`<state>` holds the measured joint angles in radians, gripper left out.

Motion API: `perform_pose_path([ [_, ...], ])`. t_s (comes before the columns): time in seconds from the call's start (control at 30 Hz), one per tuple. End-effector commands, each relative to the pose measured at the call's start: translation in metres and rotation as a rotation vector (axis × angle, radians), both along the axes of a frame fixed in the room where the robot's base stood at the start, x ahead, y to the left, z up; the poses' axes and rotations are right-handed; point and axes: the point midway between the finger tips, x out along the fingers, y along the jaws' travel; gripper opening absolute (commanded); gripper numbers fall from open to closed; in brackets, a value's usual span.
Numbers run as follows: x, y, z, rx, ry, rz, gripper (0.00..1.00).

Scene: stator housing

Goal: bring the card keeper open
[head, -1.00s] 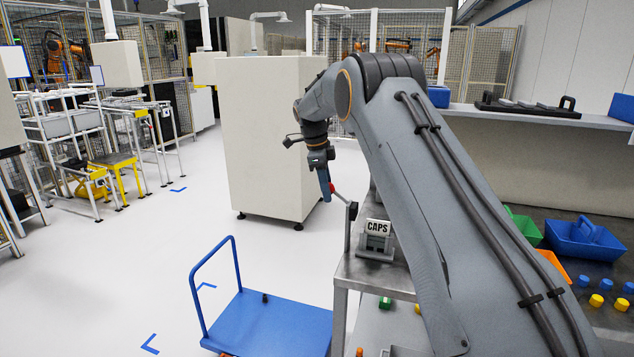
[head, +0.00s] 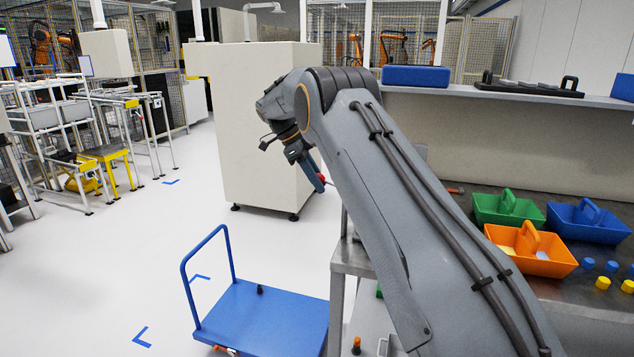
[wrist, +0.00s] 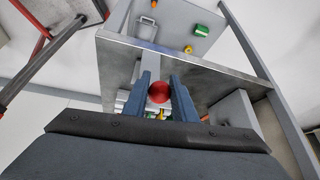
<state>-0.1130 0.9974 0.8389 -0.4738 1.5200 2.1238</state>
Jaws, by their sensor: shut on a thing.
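A red round knob (head: 321,177) shows at my gripper's tip in the head view, on what looks like the end of a lever. In the wrist view the red knob (wrist: 159,92) sits between the two blue-grey fingers. My gripper (head: 317,182) is shut on it, in front of the pale cabinet and beyond the steel bench's left end. The rest of the lever, its pivot and the card keeper itself are mostly hidden behind my arm, so I cannot tell how far open the keeper stands.
The steel bench (head: 350,262) carries green (head: 508,208), blue (head: 588,222) and orange (head: 530,250) bins, with several caps at right. A blue cart (head: 262,318) stands on the floor left of the bench. A tall pale cabinet (head: 255,150) stands behind.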

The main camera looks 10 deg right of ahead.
Motion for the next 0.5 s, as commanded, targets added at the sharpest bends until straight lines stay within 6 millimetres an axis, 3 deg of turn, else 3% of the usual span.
perform_pose_path([
  [0.13,-0.0024,-0.0049,-0.0024,-0.005,0.010,-0.006,0.00],
  [0.17,-0.0024,-0.0048,-0.0024,-0.005,0.010,-0.006,0.28],
  [0.27,-0.0020,-0.0031,-0.0021,-0.003,0.008,-0.004,0.43],
  [0.5,-0.0010,0.0007,-0.0009,-0.001,0.004,0.000,0.43],
])
